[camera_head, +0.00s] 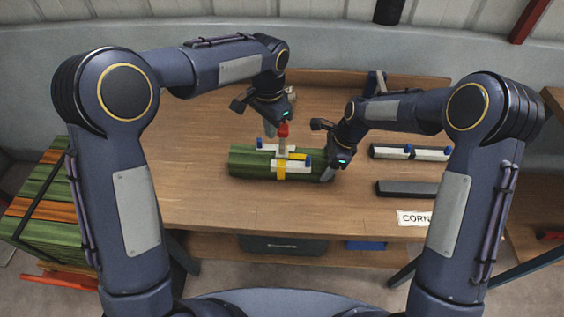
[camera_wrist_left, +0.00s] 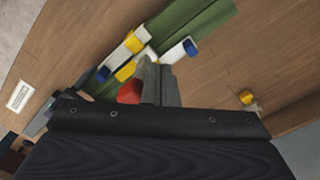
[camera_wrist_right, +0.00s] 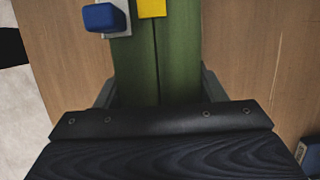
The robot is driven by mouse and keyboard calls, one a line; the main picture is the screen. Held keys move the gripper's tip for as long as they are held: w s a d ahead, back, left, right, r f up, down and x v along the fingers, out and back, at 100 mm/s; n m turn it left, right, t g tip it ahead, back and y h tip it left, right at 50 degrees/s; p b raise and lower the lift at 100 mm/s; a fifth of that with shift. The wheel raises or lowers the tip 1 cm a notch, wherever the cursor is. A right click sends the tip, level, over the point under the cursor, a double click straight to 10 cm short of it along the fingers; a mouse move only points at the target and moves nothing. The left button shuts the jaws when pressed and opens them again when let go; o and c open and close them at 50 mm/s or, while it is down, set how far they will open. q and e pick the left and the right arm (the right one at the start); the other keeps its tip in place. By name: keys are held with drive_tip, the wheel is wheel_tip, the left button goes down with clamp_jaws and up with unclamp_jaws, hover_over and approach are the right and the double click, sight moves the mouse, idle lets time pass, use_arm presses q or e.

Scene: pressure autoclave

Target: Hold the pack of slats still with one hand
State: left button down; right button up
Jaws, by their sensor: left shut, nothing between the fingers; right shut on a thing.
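The pack of green slats (camera_head: 245,162) lies on the wooden table. A clamp with white bars (camera_head: 291,166), blue ends, yellow parts and a red-topped post (camera_head: 283,131) sits across it; it also shows in the left wrist view (camera_wrist_left: 122,52). My right gripper (camera_head: 328,171) is at the pack's right end. In the right wrist view its fingers are shut on both sides of the green slats (camera_wrist_right: 177,60). My left gripper (camera_head: 270,130) is shut and empty above the pack, close beside the red top (camera_wrist_left: 130,91). Whether they touch is unclear.
Another white-barred clamp (camera_head: 410,152), a dark grey bar (camera_head: 405,188) and a white label (camera_head: 413,218) lie at the table's right. A stack of green and orange slats (camera_head: 30,205) stands left of the table. The table left of the pack is clear.

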sight(286, 127)
use_arm(q)
drive_tip(key=shift+d+f, duration=0.15)
drive_tip(key=shift+d, duration=0.85)
drive_tip(key=shift+d+f, duration=0.1)
drive_tip(key=shift+d, duration=0.9)
drive_tip(key=shift+a+r, duration=0.15)
drive_tip(key=shift+a, duration=1.1)
drive_tip(key=shift+a+r, duration=0.15)
drive_tip(key=shift+a, duration=1.1)
drive_tip(key=shift+d, duration=0.1)
wheel_tip(286, 127, up, 8)
drive_tip(key=a, duration=0.1)
idle(0.8)
